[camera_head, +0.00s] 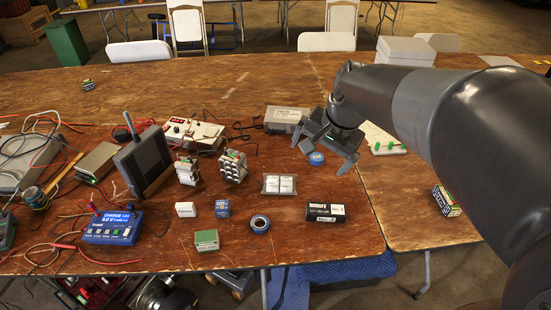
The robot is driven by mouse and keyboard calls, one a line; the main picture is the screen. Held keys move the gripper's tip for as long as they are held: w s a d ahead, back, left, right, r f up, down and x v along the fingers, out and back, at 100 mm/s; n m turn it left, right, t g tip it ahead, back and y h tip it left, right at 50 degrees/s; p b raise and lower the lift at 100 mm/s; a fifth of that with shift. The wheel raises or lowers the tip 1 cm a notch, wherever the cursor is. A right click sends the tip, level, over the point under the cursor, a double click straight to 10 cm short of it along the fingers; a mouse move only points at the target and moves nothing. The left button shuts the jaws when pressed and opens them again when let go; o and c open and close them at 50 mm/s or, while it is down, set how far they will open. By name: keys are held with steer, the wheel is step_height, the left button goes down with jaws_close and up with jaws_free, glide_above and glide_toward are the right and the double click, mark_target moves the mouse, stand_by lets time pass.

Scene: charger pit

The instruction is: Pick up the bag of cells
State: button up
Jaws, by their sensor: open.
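What looks like the bag of cells is a small clear packet with white blocks in it (279,184), lying flat near the middle of the table. My gripper (322,155) is open and empty, above the table to the upper right of the packet and apart from it. Its fingers point down, and a blue roll (316,159) shows between them. Nothing covers the packet in this view.
A black labelled box (326,213) and a tape ring (260,224) lie in front of the packet. Upright cell packs (233,166) stand to its left. A grey power unit (285,120) is behind. A blue charger (112,228) and wires crowd the left side.

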steer(key=w+d+f+m+g+y, duration=0.1)
steer(key=w+f+m+g, duration=0.1)
steer(key=w+f+m, duration=0.75)
steer(key=m+y, duration=0.2)
steer(key=m, duration=0.1)
glide_toward(294, 181)
steer(key=shift+g, duration=0.4)
steer(key=a+f, duration=0.1)
steer(key=w+a+f, duration=0.1)
steer(key=f, duration=0.1)
steer(key=shift+w+f, duration=0.1)
steer(key=shift+f, duration=0.2)
steer(key=shift+x, duration=2.75)
steer(key=shift+s+d, duration=0.2)
steer(key=shift+s, duration=0.1)
steer(key=shift+c, duration=0.2)
steer(key=c, duration=1.2)
steer(key=shift+c, duration=0.2)
steer(key=shift+r, duration=0.15)
